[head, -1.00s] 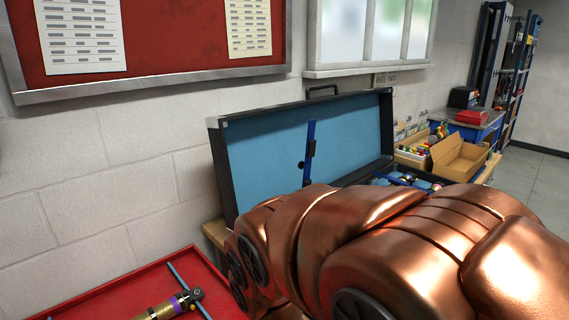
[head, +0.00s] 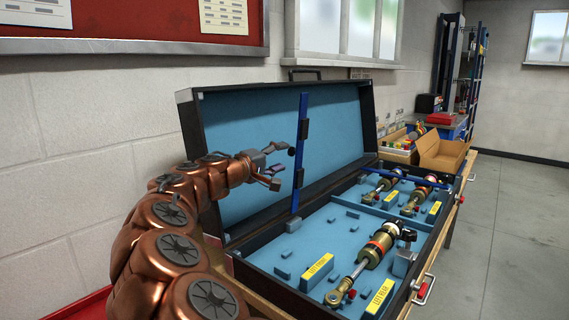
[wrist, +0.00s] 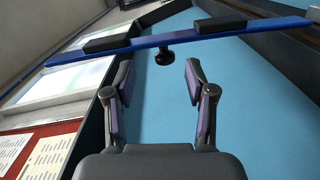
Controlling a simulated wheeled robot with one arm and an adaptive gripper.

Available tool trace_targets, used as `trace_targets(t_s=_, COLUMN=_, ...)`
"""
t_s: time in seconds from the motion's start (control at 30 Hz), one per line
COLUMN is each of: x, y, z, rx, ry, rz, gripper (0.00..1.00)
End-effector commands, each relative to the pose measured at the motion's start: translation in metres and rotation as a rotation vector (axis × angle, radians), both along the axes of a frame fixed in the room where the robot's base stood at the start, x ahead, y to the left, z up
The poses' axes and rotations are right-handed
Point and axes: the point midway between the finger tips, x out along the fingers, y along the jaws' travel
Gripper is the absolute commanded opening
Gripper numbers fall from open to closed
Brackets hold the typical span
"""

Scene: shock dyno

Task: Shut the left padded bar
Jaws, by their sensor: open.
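The left padded bar (head: 303,110) is a blue strip with black pads, standing upright from the case's middle in front of the open lid. A small black knob (head: 292,151) sticks out from it. In the wrist view the bar (wrist: 215,32) runs across the top, and its knob (wrist: 165,56) lies beyond and between my fingertips. My gripper (head: 277,167) is open and empty, just left of the bar; it also shows in the wrist view (wrist: 158,75). Another blue bar (head: 398,174) lies low across the case's far section, over shock absorbers.
The open black case (head: 377,105) has blue foam. A gold shock absorber (head: 373,254) lies in its near section with yellow labels (head: 318,270). A cardboard box (head: 443,152) stands beyond the case. The wall is close on the left; open floor (head: 510,230) is at right.

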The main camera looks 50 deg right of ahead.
Motion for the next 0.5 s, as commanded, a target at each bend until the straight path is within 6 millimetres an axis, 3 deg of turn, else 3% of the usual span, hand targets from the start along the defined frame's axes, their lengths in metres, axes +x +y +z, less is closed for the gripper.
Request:
trace_targets(t_s=0.1, x=0.013, y=-0.002, z=-0.006, rx=-0.023, ry=0.015, rz=0.021, gripper=0.55)
trace_targets(t_s=0.27, x=0.016, y=-0.014, z=-0.004, rx=-0.027, ry=0.018, rz=0.025, gripper=0.55)
trace_targets(t_s=0.5, x=0.018, y=-0.049, z=-0.006, rx=-0.022, ry=0.019, rz=0.023, gripper=0.55)
